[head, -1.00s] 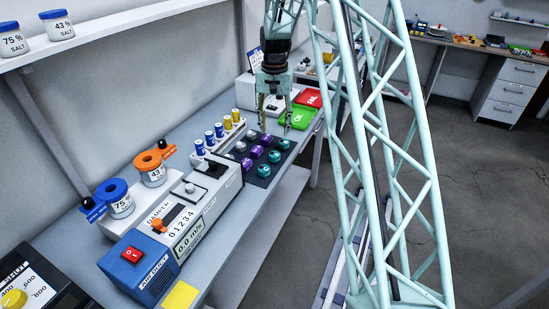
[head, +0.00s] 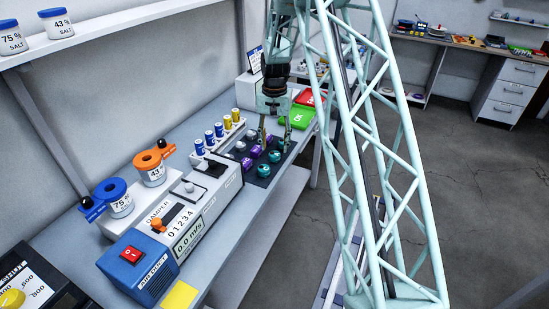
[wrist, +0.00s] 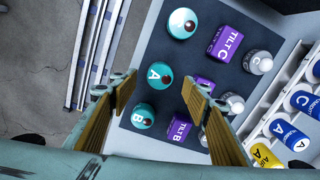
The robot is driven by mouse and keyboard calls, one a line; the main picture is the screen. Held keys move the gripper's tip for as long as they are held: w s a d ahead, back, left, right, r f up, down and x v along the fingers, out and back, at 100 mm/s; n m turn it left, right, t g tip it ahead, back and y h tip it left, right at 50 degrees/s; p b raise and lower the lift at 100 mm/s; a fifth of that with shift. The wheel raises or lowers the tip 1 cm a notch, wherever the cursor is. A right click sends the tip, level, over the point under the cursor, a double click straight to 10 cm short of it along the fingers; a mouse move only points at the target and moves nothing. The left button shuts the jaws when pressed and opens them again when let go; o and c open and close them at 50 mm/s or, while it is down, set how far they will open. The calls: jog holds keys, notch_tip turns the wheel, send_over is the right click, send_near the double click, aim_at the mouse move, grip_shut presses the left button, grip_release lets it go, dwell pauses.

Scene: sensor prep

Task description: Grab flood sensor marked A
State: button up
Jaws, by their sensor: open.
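The flood sensor marked A (wrist: 160,75) is a round teal piece with a dark red spot on top, standing on the dark mat (wrist: 150,42). It is the middle of a teal row, between one marked B (wrist: 143,117) and one whose letter I cannot read (wrist: 184,22). In the head view the A sensor (head: 275,156) is at the middle of the teal row. My gripper (wrist: 160,84) is open and empty. In the wrist view A appears between its fingertips; I cannot tell the height left. In the head view my gripper (head: 275,142) hangs over the mat.
Purple tilt sensors (wrist: 228,42) and grey-white round pieces (wrist: 258,62) stand beside the teal row, close to the right finger. A rack of blue and yellow cylinders (head: 218,134) is to the left. Red (head: 309,97) and green (head: 297,117) trays lie behind.

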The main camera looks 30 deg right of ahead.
aim_at(275, 154)
dwell(0.3)
jog(key=shift+f, duration=2.65)
jog(key=c, duration=1)
